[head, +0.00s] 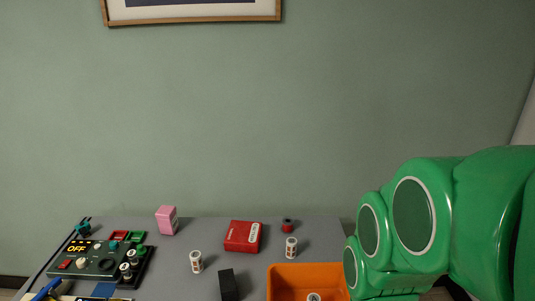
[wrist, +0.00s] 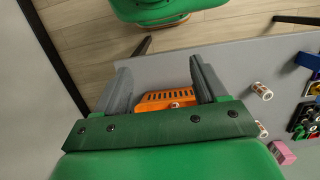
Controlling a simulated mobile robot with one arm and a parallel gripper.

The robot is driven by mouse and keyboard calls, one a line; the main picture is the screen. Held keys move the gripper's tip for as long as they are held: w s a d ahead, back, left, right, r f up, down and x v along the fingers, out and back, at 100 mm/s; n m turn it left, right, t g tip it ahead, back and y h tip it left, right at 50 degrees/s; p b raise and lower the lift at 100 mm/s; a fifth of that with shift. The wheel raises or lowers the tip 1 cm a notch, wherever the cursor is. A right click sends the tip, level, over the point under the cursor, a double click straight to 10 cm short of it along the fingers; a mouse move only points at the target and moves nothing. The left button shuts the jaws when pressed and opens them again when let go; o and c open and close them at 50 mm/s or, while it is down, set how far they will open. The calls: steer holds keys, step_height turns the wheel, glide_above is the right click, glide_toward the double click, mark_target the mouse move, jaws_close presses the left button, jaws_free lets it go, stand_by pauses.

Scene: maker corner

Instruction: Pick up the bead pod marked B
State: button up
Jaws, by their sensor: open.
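Several small white cylindrical bead pods with orange-brown markings are in view; no letter is readable, so I cannot tell which is B. In the head view one pod (head: 196,262) stands left of centre, another (head: 291,248) stands behind the orange bin (head: 305,268), and a pod top (head: 314,297) shows inside the bin.
A red box (head: 243,236), a pink block (head: 167,220), a black block (head: 228,285) and a small dark red-topped item (head: 287,226) stand on the grey table (head: 335,230). A control panel (head: 100,262) reading OFF is at the left. My green arm covers the right.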

steer(key=w+a+m+g+y, duration=0.1)
steer(key=w+a+m+y, duration=0.15)
steer(key=w+a, duration=0.45)
steer(key=w+a+m+y, duration=0.1)
steer(key=w+a+y, duration=0.25)
steer(key=w, duration=0.55)
steer(key=m+t+y, duration=0.5)
steer(key=m+y, duration=0.2)
steer(key=m, duration=0.8)
glide_above(291, 248)
steer(key=s+a, duration=0.1)
steer(key=s, duration=0.3)
step_height(291, 248, down, 17)
steer(key=w+d+f+m+t, duration=0.1)
steer(key=d+f, duration=0.1)
steer(key=w+d+f+m, duration=0.1)
steer(key=d+f, duration=0.1)
steer(key=f, duration=0.1)
steer(key=w+d+f+m+t, duration=0.1)
steer(key=w+d+f, duration=0.1)
steer(key=f, duration=0.1)
steer(key=shift+d+m+t, duration=0.1)
steer(key=shift+m+t, duration=0.2)
steer(key=shift+m, duration=0.05)
steer(key=shift+w+f, duration=0.1)
steer(key=shift+f, duration=0.05)
steer(key=shift+x, duration=3.8)
steer(key=c, duration=1.1)
